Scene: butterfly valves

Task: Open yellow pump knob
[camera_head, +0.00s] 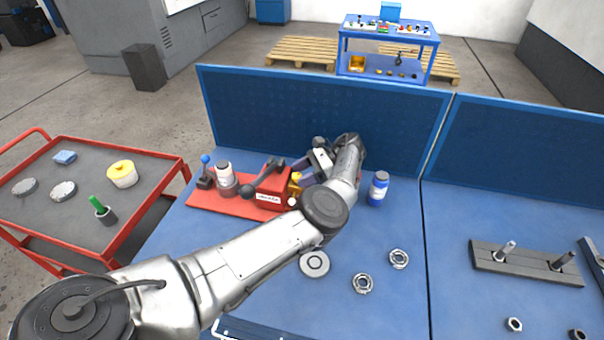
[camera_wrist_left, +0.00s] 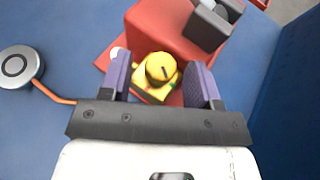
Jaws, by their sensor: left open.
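The yellow pump knob (camera_wrist_left: 162,68) is a round yellow cap with a dark slot, on a yellow fitting of the red pump block (camera_wrist_left: 172,32). In the head view the yellow knob (camera_head: 295,180) shows at the right side of the red pump block (camera_head: 270,187). My left gripper (camera_wrist_left: 160,78) is open, with one purple finger on each side of the knob. Gaps show between the fingers and the knob in the wrist view. In the head view my left gripper (camera_head: 305,169) reaches down from the right, and its wrist hides part of it. My right gripper is not in view.
A blue bottle (camera_head: 378,188) stands right of my wrist. A round grey disc (camera_head: 314,264) and metal rings (camera_head: 362,283) lie on the blue bench (camera_head: 390,310). A dark lever (camera_head: 262,181) sits by the pump block. A blue back panel (camera_head: 270,115) rises behind.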

